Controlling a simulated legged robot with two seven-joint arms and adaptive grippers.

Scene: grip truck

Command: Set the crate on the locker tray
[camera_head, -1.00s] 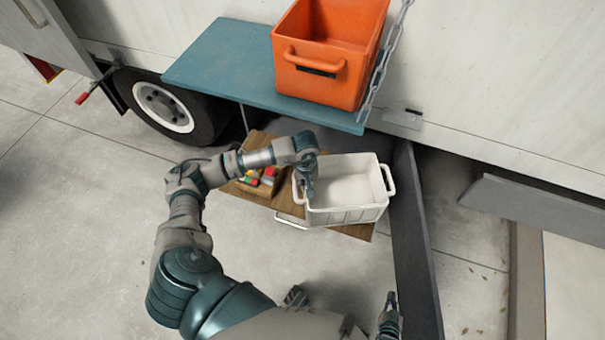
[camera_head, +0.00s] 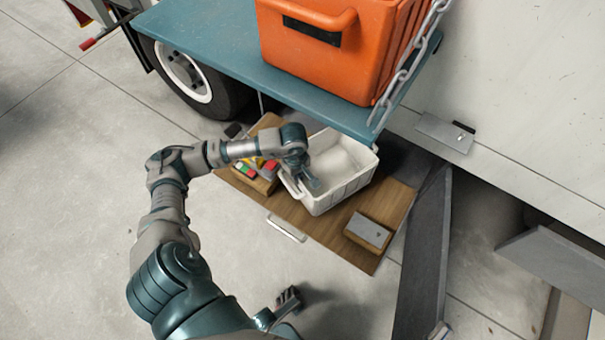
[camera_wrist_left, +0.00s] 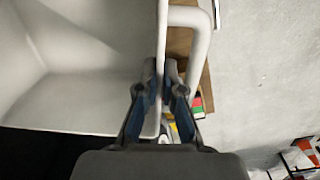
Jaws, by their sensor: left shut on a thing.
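The white crate (camera_head: 345,190) is over the wooden locker tray (camera_head: 310,222), which sticks out from under the truck. My left gripper (camera_head: 306,184) is shut on the crate's near-left wall, beside its handle. In the left wrist view the fingers (camera_wrist_left: 165,88) straddle the rim of the crate (camera_wrist_left: 75,95), and the handle (camera_wrist_left: 198,35) is just to the right. The crate looks empty and nearly level. I cannot tell whether its base touches the tray.
A small wooden box with coloured blocks (camera_head: 258,172) lies left on the tray. A grey-topped block (camera_head: 369,230) lies on its right. An orange crate (camera_head: 340,50) stands on the teal shelf (camera_head: 215,45) above. A chain (camera_head: 408,65) and a dark panel (camera_head: 424,260) are at the right.

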